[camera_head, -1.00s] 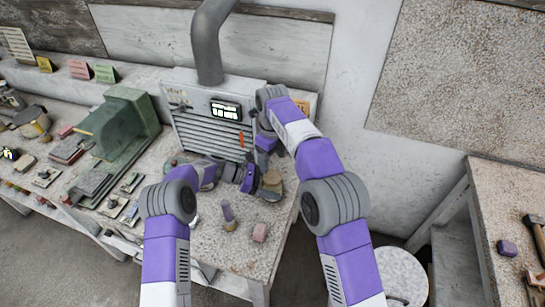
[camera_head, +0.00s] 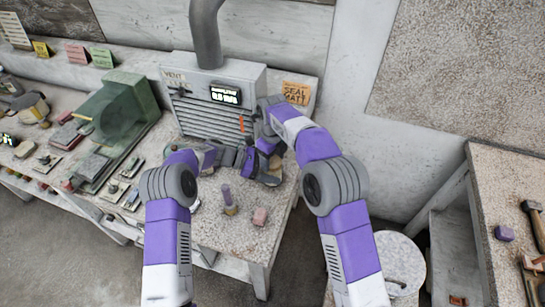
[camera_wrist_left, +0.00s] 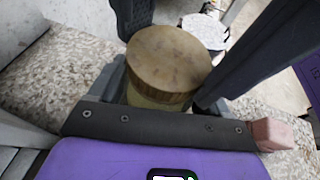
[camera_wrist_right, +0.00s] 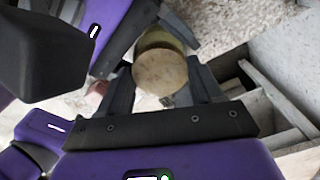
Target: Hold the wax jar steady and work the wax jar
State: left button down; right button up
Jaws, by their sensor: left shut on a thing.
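The wax jar shows in the left wrist view as a yellowish body (camera_wrist_left: 150,98) under a round wooden lid (camera_wrist_left: 168,58). My left gripper (camera_wrist_left: 160,102) is shut on the jar's body from the side. In the right wrist view the lid (camera_wrist_right: 160,72) lies between the fingers of my right gripper (camera_wrist_right: 160,88), one on each side. These fingers look open; I cannot tell whether they touch the lid. In the head view my left gripper (camera_head: 238,158) and right gripper (camera_head: 262,158) meet at the bench's right end and largely hide the jar.
A slatted vent box (camera_head: 210,105) stands close behind the grippers. A green machine (camera_head: 120,115) is to the left. A round stool (camera_head: 400,262) stands right of the bench.

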jog(key=c, duration=0.7)
jog(key=shift+o, duration=0.2)
jog(key=n, duration=0.7)
jog(key=shift+n, duration=0.4)
jog(key=n, duration=0.9)
jog(key=shift+r, duration=0.1)
jog(key=o, duration=1.2)
